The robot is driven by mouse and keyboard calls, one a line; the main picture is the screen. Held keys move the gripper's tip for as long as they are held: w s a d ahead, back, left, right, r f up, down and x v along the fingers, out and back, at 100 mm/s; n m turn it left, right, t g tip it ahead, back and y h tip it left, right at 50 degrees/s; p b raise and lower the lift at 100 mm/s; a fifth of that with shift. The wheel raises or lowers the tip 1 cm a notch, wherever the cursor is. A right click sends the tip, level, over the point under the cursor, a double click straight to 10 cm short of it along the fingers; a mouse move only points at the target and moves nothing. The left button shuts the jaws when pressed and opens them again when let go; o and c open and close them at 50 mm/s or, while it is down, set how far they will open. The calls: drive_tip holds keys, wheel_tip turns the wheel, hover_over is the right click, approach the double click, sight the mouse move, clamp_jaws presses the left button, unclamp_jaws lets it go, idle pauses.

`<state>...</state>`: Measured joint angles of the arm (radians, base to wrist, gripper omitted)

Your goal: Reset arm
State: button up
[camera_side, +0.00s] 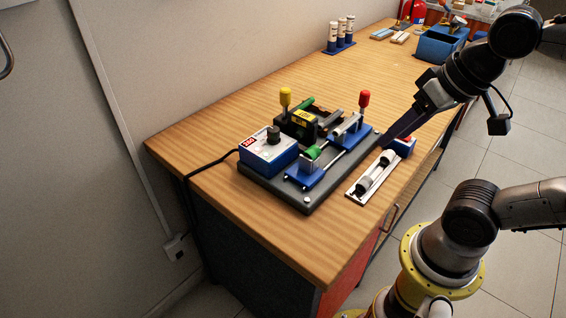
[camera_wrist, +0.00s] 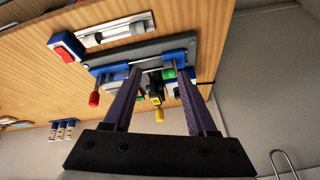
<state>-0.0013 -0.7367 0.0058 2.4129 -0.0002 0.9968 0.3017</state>
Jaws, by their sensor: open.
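My gripper (camera_side: 388,142) points down and left, with its fingertips near the right edge of the fixture's dark base plate (camera_side: 318,196). In the wrist view my gripper (camera_wrist: 159,73) shows two dark fingers spread apart, with nothing held between them. The fixture carries a blue and white box (camera_side: 268,153), a black block with a yellow label (camera_side: 299,121), and blue clamps with red (camera_side: 364,98), yellow (camera_side: 285,96) and green handles. Whether the fingertips touch the fixture cannot be told.
A pale tray with a white and dark cylindrical part (camera_side: 372,176) lies before the fixture, near the bench edge. A small blue box with a red top (camera_wrist: 67,46) sits beside it. Several bottles (camera_side: 342,34) and a blue bin (camera_side: 438,45) stand farther back.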

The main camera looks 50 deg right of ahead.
wheel_tip(320, 180, down, 2)
drive_tip(key=n, duration=0.3)
idle(0.7)
